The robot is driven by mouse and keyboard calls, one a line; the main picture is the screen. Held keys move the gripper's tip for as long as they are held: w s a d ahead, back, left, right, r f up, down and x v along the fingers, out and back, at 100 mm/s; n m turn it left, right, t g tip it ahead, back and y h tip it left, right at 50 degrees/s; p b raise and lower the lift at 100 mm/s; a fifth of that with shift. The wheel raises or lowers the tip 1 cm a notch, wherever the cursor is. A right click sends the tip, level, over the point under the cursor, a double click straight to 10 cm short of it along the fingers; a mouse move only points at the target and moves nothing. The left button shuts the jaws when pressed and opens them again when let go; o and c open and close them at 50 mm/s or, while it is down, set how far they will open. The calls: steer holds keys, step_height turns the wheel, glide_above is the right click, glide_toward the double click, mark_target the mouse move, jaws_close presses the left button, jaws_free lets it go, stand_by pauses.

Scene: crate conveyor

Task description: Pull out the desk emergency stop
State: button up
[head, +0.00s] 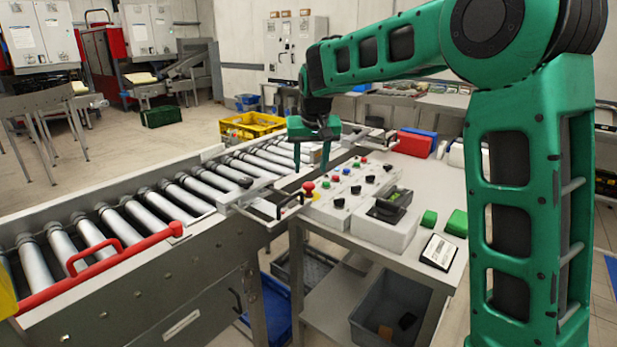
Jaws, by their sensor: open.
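The desk emergency stop is a red mushroom button (308,187) on a yellow base, at the near left end of the grey control panel (336,214). Whether it is pressed in or out is too small to tell. My gripper (311,167) points down with its two green fingers apart and nothing visible between them. In the picture the fingertips are just above the red button. I cannot tell how far apart they are in depth, and I see no clear contact.
The panel carries several small coloured buttons and black knobs. A grey box with a black device (390,206) stands to its right, with green blocks (456,222) beyond. The roller conveyor (150,203) with a red handle (110,262) lies left. A yellow crate (252,124) stands behind.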

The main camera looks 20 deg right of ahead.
steer(key=shift+v, duration=2.05)
steer(key=shift+s+d, duration=0.1)
steer(key=s+d+f, duration=0.1)
steer(key=s+d, duration=0.4)
steer(key=s, duration=0.1)
steer(key=s+d+f+m+g, duration=0.1)
steer(key=s+d, duration=0.4)
steer(key=s, duration=0.2)
steer(key=s+d+f+m+g, duration=0.1)
steer(key=s+d+f, duration=0.1)
steer(key=s+d, duration=0.3)
steer(key=shift+s+d+h, duration=0.1)
steer(key=shift+s+h, duration=0.3)
steer(key=shift+s, duration=0.6)
steer(key=s+d+f+m+g, duration=0.1)
steer(key=s+f, duration=0.3)
steer(key=s, duration=0.8)
steer(key=s+d+f+m+g+y, duration=0.1)
steer(key=s+f, duration=0.4)
steer(key=s, duration=0.7)
steer(key=shift+s+d+f+m+y, duration=0.25)
steer(key=shift+m+y, duration=0.05)
